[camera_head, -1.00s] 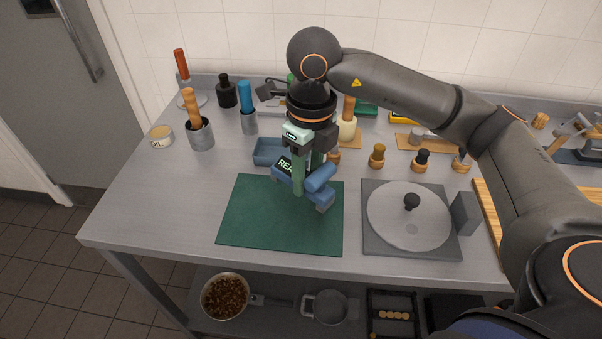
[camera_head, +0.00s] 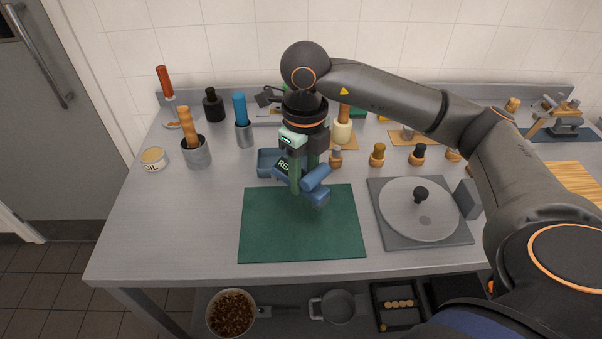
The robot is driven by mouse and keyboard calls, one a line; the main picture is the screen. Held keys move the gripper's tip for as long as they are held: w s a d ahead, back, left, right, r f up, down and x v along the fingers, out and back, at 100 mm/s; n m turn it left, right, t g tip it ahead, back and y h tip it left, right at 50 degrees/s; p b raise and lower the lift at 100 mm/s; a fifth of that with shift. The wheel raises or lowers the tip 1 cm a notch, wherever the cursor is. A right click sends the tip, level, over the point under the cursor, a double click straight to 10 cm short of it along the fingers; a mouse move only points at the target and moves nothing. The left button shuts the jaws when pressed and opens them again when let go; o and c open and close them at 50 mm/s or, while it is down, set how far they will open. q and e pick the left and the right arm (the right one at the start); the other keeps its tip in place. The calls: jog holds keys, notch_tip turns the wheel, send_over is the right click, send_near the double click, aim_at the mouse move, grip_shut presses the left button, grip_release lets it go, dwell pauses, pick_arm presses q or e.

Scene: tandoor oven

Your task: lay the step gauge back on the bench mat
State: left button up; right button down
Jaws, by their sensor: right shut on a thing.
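My right gripper (camera_head: 304,176) is shut on a blue part with a rounded cylinder and a dark lettered face, which I take to be the step gauge (camera_head: 316,181). The gripper points down, and its green fingers hide part of the gauge. The gauge appears over the far edge of the green bench mat (camera_head: 300,230); I cannot tell whether it touches the mat. The rest of the mat is bare. My left gripper is not in view.
A round lid on a grey plate (camera_head: 420,230) lies right of the mat. Wooden-handled stamps (camera_head: 377,155) stand behind. The bench left of the mat is clear.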

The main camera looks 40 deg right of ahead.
dwell(0.4)
jog(key=shift+f+b, duration=0.15)
jog(key=shift+b, duration=0.15)
notch_tip(320, 180, down, 8)
jog(key=b, duration=0.7)
jog(key=shift+f, duration=0.15)
dwell(0.6)
jog(key=shift+f+b, duration=0.1)
jog(key=shift+b, duration=0.2)
jog(key=shift+f+b, duration=0.45)
jog(key=shift+f, duration=0.05)
grip_release()
dwell(0.7)
